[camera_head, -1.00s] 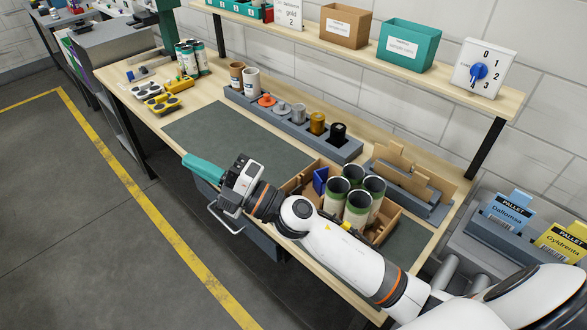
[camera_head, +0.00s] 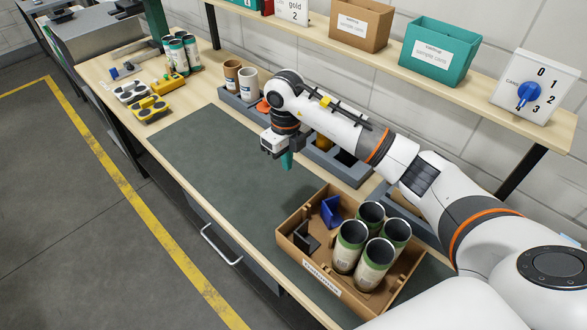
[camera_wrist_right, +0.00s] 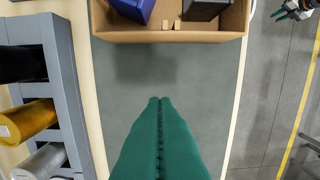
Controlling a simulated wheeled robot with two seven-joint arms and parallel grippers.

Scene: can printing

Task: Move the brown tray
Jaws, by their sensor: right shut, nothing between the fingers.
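The brown tray (camera_head: 288,242) stands on the dark mat near the front edge of the workbench. It holds several green-and-white cans (camera_head: 352,243), a blue piece (camera_head: 331,211) and a black piece (camera_head: 306,238). In the right wrist view the tray's near wall (camera_wrist_right: 170,37) crosses the top of the picture. My right gripper (camera_head: 286,161) has teal fingers and points down over the mat, left of the tray and apart from it. Its fingers (camera_wrist_right: 158,103) are together and hold nothing. In the wrist view another gripper (camera_wrist_right: 293,11) shows only partly at the top right corner, its jaw state unclear.
A grey rack (camera_head: 236,103) with rolls and cups runs along the back, partly behind my right arm. A shelf (camera_head: 390,59) with bins hangs above. Cans (camera_head: 178,55) and yellow blocks (camera_head: 152,109) sit at the left. The mat (camera_head: 200,150) left of the tray is bare.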

